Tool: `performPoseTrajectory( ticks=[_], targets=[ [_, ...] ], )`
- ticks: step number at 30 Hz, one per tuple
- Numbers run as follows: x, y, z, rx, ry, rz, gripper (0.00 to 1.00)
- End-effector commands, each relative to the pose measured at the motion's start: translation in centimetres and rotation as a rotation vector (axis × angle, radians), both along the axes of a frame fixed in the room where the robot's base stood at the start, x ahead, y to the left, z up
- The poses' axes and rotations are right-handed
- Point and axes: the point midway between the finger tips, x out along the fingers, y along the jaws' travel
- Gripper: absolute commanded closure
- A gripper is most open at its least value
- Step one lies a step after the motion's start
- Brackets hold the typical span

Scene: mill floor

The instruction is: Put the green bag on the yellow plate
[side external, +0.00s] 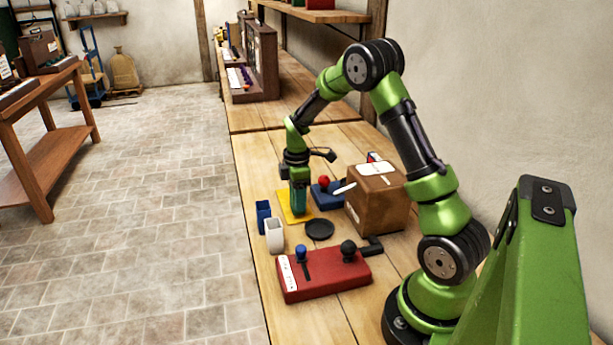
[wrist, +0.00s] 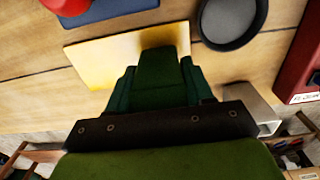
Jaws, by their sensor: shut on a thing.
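The yellow plate (side external: 285,204) is a flat square on the wooden bench, and it also shows in the wrist view (wrist: 95,62). My gripper (side external: 299,197) points down over the plate. In the wrist view my gripper (wrist: 160,82) is shut on a dark green thing, which I take for the green bag (wrist: 160,62). The bag covers part of the plate's near edge in that view. In the side view the fingers and bag blend together. Whether the bag touches the plate I cannot tell.
A blue block (side external: 329,200) with a red ball (side external: 324,181) lies behind the plate, near a brown box (side external: 377,205).

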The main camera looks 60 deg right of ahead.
Motion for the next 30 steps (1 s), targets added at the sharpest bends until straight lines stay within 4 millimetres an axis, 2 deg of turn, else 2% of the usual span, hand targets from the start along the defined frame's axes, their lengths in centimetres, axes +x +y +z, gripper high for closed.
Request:
performPoseTrajectory(
  ticks=[12,13,17,18,26,30],
  targets=[
    [0.0,0.0,-0.8,0.0,-0.001,-0.001,0.87],
    [0.0,0.0,-0.8,0.0,-0.001,-0.001,0.46],
    [0.0,0.0,-0.8,0.0,-0.001,-0.001,0.26],
    [0.0,0.0,-0.8,0.0,-0.001,0.0,0.24],
    [0.0,0.0,-0.7,0.0,-0.001,0.0,0.24],
    [0.0,0.0,0.4,-0.001,-0.004,0.0,0.24]
  ],
)
